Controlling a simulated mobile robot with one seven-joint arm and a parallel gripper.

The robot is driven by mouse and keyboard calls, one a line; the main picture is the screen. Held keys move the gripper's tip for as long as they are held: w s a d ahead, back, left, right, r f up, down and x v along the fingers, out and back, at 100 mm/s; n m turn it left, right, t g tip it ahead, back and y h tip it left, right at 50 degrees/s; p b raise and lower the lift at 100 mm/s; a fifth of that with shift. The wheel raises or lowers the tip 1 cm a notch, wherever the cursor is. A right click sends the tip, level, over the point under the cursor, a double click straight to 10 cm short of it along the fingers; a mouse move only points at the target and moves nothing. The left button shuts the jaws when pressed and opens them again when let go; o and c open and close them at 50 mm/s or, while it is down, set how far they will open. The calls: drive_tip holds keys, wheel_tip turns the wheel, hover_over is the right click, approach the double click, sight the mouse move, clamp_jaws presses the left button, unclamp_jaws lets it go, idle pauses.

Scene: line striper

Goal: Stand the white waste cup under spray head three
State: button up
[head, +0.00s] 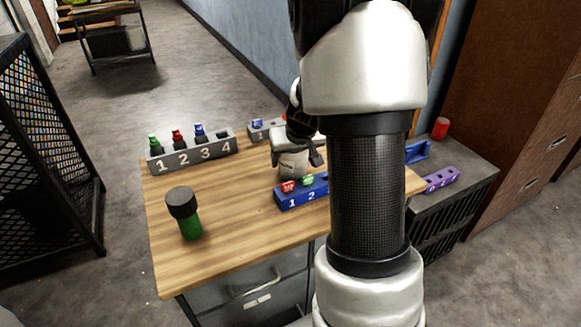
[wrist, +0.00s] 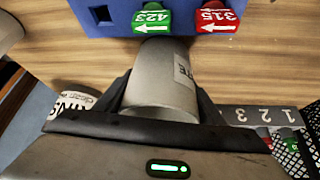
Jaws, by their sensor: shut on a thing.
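My gripper (head: 294,160) is shut on the white waste cup (head: 292,167), just behind the blue block. In the wrist view the cup (wrist: 168,78) lies between the two dark fingers; its label is partly hidden, ending in "TE". I cannot tell whether its base touches the table. The blue block (head: 300,196) shows numbers 1 and 2, with red and green tagged pieces on it; the rest is hidden behind my arm. No part is clearly marked as spray head three.
A grey block (head: 193,153) numbered 1 to 4 holds green, red and blue pieces; place 4 looks empty. A dark-capped green cylinder (head: 185,212) stands at the table's front left. The table's left middle is clear.

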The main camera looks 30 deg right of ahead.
drive_tip(key=shift+f, duration=0.95)
drive_tip(key=shift+f+b, duration=0.2)
drive_tip(key=shift+b, duration=0.1)
drive_tip(key=o, duration=1)
drive_tip(key=shift+o, duration=0.2)
drive_tip(key=shift+r, duration=0.15)
